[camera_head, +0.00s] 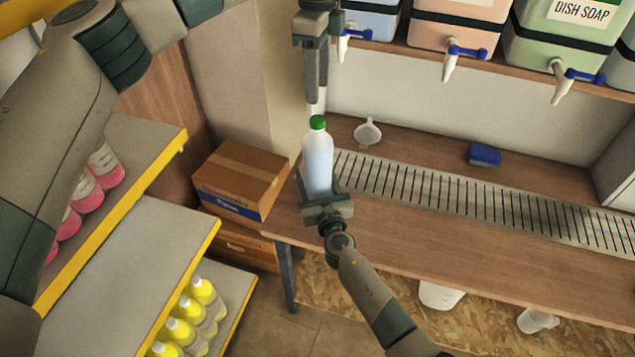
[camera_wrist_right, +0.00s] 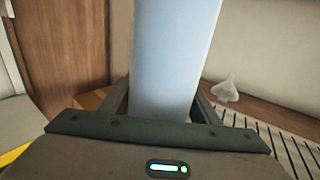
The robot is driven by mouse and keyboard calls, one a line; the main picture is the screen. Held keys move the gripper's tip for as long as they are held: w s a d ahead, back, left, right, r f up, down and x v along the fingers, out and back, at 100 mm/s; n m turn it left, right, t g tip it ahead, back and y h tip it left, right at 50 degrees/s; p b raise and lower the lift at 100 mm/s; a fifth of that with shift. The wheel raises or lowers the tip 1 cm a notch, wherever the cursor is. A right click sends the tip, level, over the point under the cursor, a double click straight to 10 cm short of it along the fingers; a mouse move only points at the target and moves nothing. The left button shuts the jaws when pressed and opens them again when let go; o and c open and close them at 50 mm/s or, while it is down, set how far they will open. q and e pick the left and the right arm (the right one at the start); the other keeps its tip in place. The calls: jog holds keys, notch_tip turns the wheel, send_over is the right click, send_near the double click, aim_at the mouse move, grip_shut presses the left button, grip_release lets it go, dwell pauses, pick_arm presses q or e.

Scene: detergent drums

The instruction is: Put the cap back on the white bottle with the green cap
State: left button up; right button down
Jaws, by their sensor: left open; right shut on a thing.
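The white bottle (camera_head: 318,158) stands upright at the left end of the wooden counter, its lower part between the fingers of my right gripper (camera_head: 318,190). The green cap (camera_head: 317,122) sits on top of its neck. In the right wrist view, the bottle (camera_wrist_right: 175,60) fills the middle between the two fingers of my right gripper (camera_wrist_right: 165,108). My left gripper (camera_head: 316,98) points down from above, open and empty, with its fingertips a little above the green cap. Whether the cap is screwed tight cannot be told.
A white funnel (camera_head: 368,132) and a blue sponge (camera_head: 485,155) lie on the counter (camera_head: 430,235) behind the metal drain grate (camera_head: 470,195). Drums with taps, one green (camera_head: 555,45), stand on the shelf above. A cardboard box (camera_head: 240,180) and bottle shelves are at the left.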

aim_at(318, 119)
pick_arm(q)
jog(key=shift+f, duration=0.1)
jog(key=shift+f, duration=3.9)
grip_shut()
